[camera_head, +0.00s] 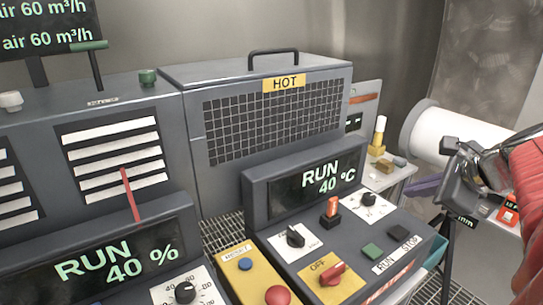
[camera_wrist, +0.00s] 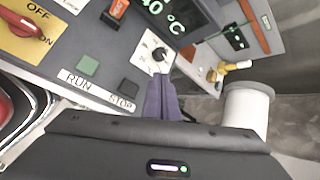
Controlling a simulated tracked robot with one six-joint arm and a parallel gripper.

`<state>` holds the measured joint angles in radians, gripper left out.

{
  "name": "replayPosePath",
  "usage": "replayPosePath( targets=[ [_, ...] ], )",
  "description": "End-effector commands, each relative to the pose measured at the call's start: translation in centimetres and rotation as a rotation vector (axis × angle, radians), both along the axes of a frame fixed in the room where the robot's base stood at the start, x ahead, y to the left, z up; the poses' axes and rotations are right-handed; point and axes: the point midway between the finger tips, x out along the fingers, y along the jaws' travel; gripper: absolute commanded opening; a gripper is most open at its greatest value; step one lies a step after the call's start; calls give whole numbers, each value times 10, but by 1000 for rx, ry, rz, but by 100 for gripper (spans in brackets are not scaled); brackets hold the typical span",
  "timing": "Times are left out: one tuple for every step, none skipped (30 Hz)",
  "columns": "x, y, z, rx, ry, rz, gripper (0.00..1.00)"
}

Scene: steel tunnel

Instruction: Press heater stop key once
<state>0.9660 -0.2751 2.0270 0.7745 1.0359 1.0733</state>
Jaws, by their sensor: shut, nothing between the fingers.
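The heater's stop key is a dark square key (camera_head: 401,232) on the sloped heater panel, above the STOP label. It also shows in the wrist view (camera_wrist: 128,87). The green run key (camera_head: 372,251) sits to its left, and shows in the wrist view (camera_wrist: 88,65). The heater display (camera_head: 318,181) reads RUN 40 °C. My gripper (camera_wrist: 161,80) is shut and empty, its purple fingers together. In the wrist view the fingertips appear right of the stop key, near the small black knob (camera_wrist: 159,54). In the head view the fingers are partly hidden behind the gripper body.
The heater panel also has a red rocker switch (camera_head: 331,209), a black knob (camera_head: 294,237) and a red OFF/ON switch (camera_head: 332,273). A grey heater box (camera_head: 270,118) marked HOT stands behind. A white cylinder (camera_head: 448,137) is at the right. A neighbouring display (camera_head: 118,261) reads RUN 40 %.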

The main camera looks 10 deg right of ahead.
Motion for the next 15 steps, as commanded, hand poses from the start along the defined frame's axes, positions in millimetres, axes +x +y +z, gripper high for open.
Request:
replayPosePath(
  targets=[
    [-1, -1, 0, 0, 0, -2, 0],
    [-1, -1, 0, -1, 0, -3, 0],
    [-1, -1, 0, 0, 0, -4, 0],
    [-1, -1, 0, 0, 0, -4, 0],
    [-1, -1, 0, -1, 0, -5, 0],
    [-2, -2, 0, 0, 0, -6, 0],
    [-2, -2, 0, 0, 0, -6, 0],
    [-2, -2, 0, 0, 0, -6, 0],
    [-2, -2, -1, 0, 0, -6, 0],
    [-2, -2, -2, 0, 0, -6, 0],
    [-2, -2, -3, 0, 0, -6, 0],
    [-2, -2, -5, 0, 1, -5, 0],
    [-2, -2, -6, 0, 1, -5, 0],
    [-2, -2, -8, 0, 1, -5, 0],
    [-2, -2, -11, 0, 1, -5, 0]
  ],
)
